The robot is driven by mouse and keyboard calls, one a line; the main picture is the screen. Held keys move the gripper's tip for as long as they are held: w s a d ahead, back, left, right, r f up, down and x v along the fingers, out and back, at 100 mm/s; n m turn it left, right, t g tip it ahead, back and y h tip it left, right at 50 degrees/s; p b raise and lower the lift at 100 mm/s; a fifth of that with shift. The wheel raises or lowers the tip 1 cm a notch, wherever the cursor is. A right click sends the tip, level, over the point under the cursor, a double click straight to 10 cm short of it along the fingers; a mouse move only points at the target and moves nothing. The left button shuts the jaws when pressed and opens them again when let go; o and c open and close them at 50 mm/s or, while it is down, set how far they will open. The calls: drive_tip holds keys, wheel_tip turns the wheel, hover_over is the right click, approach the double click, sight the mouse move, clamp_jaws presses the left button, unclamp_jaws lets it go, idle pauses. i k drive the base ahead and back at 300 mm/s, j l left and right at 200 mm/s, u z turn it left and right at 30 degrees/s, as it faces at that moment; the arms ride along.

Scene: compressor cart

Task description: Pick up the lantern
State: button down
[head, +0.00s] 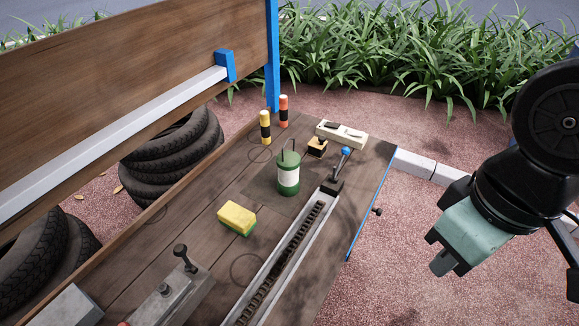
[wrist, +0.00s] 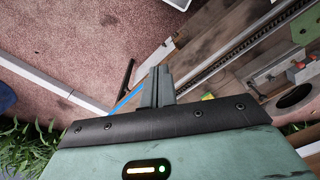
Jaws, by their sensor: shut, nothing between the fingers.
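The lantern (head: 288,178) appears to be the green cylinder with a white band and a thin upright handle. It stands upright on a dark patch of the wooden cart top in the head view. I cannot make it out in the wrist view. My gripper (head: 443,262) hangs beyond the right edge of the cart, well apart from the lantern. In the wrist view my gripper's fingers (wrist: 158,86) are together, with nothing between them.
On the cart (head: 205,262), a yellow sponge (head: 237,217) lies front-left of the lantern. A metal rail with a chain (head: 290,250) and a blue-knobbed lever (head: 342,165) are to its right. Yellow (head: 265,128) and orange (head: 284,110) striped cylinders stand behind. A wooden panel (head: 130,70) rises at left.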

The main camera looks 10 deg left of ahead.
sight(288, 162)
drive_tip(key=k+u, duration=0.1)
drive_tip(key=k, duration=0.55)
drive_tip(key=l+u, duration=0.1)
drive_tip(key=u, duration=0.3)
drive_tip(key=l+u, duration=0.15)
drive_tip(key=u, duration=0.2)
drive_tip(key=l+u, duration=0.1)
drive_tip(key=u, duration=0.3)
drive_tip(key=l+u, duration=0.15)
drive_tip(key=u, duration=0.2)
drive_tip(key=i+l, duration=0.1)
drive_tip(key=l, duration=0.75)
drive_tip(key=i, duration=0.2)
drive_tip(key=j+u, duration=0.05)
